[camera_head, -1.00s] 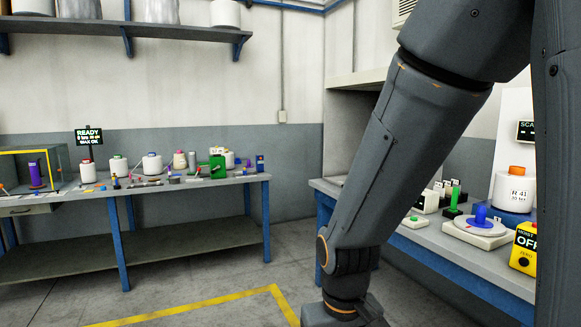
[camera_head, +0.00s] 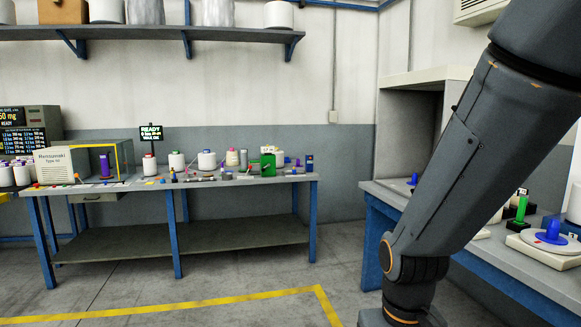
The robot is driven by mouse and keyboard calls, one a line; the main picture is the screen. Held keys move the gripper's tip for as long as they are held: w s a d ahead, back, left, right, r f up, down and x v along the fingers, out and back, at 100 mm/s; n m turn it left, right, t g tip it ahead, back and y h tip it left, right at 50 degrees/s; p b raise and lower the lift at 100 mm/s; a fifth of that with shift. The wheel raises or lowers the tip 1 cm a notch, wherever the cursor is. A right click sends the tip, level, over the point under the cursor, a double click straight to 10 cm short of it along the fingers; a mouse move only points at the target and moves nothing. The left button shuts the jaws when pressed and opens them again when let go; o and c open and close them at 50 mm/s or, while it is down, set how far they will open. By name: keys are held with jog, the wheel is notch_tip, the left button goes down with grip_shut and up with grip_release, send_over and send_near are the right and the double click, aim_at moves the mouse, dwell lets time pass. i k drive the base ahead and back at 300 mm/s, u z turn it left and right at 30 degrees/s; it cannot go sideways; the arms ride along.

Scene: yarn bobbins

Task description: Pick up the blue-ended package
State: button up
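White yarn packages with coloured ends stand in a row on the far workbench (camera_head: 250,183). One white package (camera_head: 207,161) in this row seems to have a blue top, but it is small and I cannot be sure of its ends. Other white packages (camera_head: 176,161) stand beside it, one with a dark top. My arm comes down on the right side of the view, well apart from that bench. Its wrist leaves the frame at the bottom, so my gripper is not visible.
A green device (camera_head: 268,164) and small tools lie on the far bench. Another bench (camera_head: 372,201) is at right, partly behind my arm. The floor (camera_head: 250,270) between is open, with yellow lines.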

aim_at(207, 162)
jog(key=u, duration=0.3)
jog(key=i, duration=1.7)
jog(key=u, duration=0.65)
jog(key=i, duration=3.65)
jog(key=z, duration=0.05)
